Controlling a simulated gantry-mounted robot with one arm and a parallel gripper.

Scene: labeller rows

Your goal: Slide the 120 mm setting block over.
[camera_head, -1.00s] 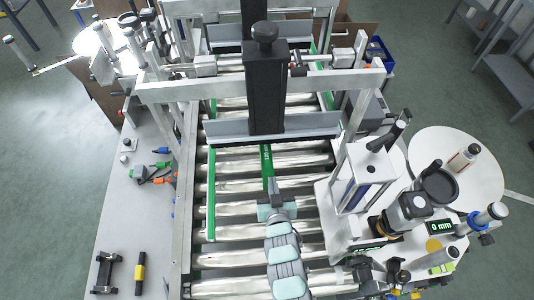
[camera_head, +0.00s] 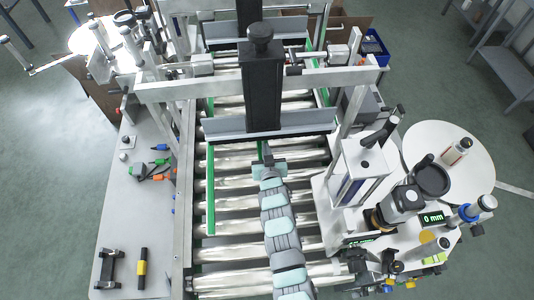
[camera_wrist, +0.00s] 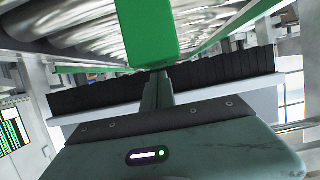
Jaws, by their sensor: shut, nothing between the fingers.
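The setting block, a long green bar (camera_head: 260,149), lies on the conveyor rollers, with most of it hidden under the grey crossbar and black column in the head view. In the wrist view its near end (camera_wrist: 147,30) fills the top middle. My gripper (camera_head: 266,160) is low over the rollers at the block's near end. In the wrist view the closed fingers (camera_wrist: 158,82) point at that end with nothing between them. They look to be against it, but exact contact cannot be told.
A green guide strip (camera_head: 211,190) runs along the conveyor's left side. The grey crossbar (camera_head: 225,127) spans the rollers just ahead of my gripper. The labeller unit (camera_head: 360,175) stands on the right, with a display reading 0 mm (camera_head: 432,218). A bench (camera_head: 130,215) with tools is on the left.

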